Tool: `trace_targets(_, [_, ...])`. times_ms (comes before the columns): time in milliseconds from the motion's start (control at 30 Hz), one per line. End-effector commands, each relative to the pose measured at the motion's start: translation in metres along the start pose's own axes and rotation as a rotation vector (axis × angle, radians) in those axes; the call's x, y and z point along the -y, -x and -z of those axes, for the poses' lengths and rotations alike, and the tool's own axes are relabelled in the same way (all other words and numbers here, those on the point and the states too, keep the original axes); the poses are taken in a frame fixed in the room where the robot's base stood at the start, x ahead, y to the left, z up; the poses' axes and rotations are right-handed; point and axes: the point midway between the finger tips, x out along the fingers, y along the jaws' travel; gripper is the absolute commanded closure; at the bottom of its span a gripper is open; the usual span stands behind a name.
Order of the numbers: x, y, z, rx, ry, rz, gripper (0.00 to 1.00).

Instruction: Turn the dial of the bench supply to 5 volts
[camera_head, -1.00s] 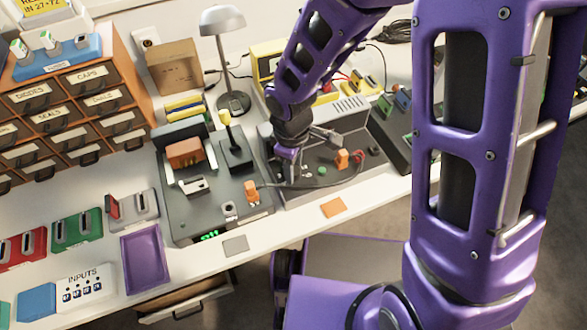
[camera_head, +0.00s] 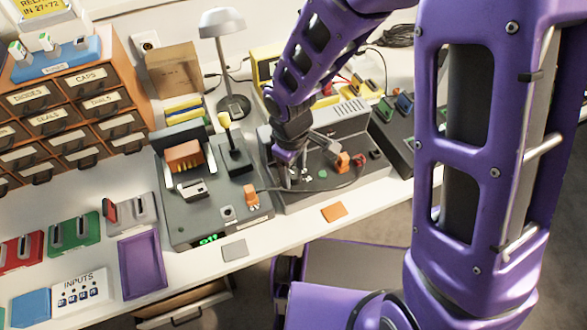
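My gripper (camera_head: 293,176) points down over the dark sloping front panel of a grey vented unit (camera_head: 343,122) at the middle of the bench. This unit may be the bench supply, but I see no readable label on it. The gripper covers part of the panel, and any dial beneath it is hidden. The fingertips are small and partly hidden, so I cannot tell whether they are open or shut on something.
A lamp (camera_head: 222,22) and a cardboard box (camera_head: 173,68) stand behind. A purple tray (camera_head: 142,265) and labelled drawers (camera_head: 73,118) are at left. The bench's front strip is mostly clear.

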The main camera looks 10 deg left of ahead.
Motion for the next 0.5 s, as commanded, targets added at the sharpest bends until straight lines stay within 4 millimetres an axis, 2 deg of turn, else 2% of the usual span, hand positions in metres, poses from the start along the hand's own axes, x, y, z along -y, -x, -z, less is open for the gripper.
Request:
trace_targets(333, [0.0,0.001,0.0,0.0,0.0,0.0,0.29])
trace_targets(500, [-0.001,0.019,0.001,-0.003,0.0,-0.002,0.29])
